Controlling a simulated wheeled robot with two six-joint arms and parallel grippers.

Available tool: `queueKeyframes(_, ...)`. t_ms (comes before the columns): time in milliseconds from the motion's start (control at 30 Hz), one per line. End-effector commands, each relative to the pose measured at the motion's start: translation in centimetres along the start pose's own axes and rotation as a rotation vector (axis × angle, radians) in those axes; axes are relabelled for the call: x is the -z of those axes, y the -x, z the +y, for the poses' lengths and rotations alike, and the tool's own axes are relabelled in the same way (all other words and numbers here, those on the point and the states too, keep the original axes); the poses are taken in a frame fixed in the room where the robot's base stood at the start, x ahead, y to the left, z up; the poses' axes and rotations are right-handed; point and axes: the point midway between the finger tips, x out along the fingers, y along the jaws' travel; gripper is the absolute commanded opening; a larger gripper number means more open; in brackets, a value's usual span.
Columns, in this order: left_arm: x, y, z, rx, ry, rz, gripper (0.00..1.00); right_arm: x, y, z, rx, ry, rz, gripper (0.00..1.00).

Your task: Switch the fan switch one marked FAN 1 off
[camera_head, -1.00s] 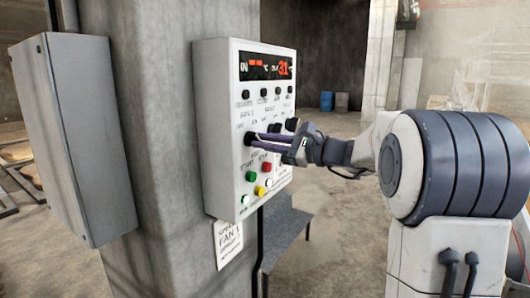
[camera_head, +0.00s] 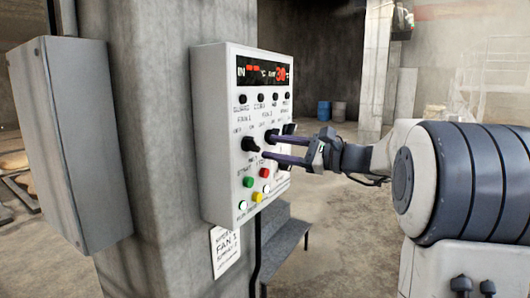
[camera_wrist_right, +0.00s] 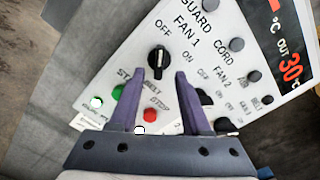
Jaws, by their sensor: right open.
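The FAN 1 switch is a black rotary knob (camera_head: 250,144) on the white control panel (camera_head: 215,125), with OFF and ON labels above it. In the right wrist view the knob (camera_wrist_right: 158,58) lies just beyond my fingertips, its OFF and ON labels beside it. Which label its grip bar points to is hard to tell. My right gripper (camera_head: 267,147) is open and empty. Its two purple fingers point at the panel, with the tips a little right of the knob and apparently apart from it. They also show in the wrist view (camera_wrist_right: 147,72). My left gripper is not in view.
The FAN 2 knob (camera_wrist_right: 204,97) and another black knob sit close by. Green (camera_head: 247,182), red (camera_head: 264,173) and yellow (camera_head: 257,197) buttons are below. A grey box (camera_head: 85,140) hangs at the left. Free space lies right of the panel.

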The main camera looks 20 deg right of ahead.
Motion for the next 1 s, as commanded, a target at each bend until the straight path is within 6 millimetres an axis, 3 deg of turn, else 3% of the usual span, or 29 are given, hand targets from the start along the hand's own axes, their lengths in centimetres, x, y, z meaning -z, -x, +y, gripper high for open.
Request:
queueKeyframes(200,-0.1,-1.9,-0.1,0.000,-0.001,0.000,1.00,0.3,4.3,0.1,0.003,0.003,0.004,0.47)
queueKeyframes(367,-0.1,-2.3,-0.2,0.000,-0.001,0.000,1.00,0.1,5.9,0.0,0.001,0.001,0.002,0.47)
queueKeyframes(1000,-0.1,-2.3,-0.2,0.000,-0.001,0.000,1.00,0.0,5.8,0.5,-0.016,0.002,0.002,0.47)
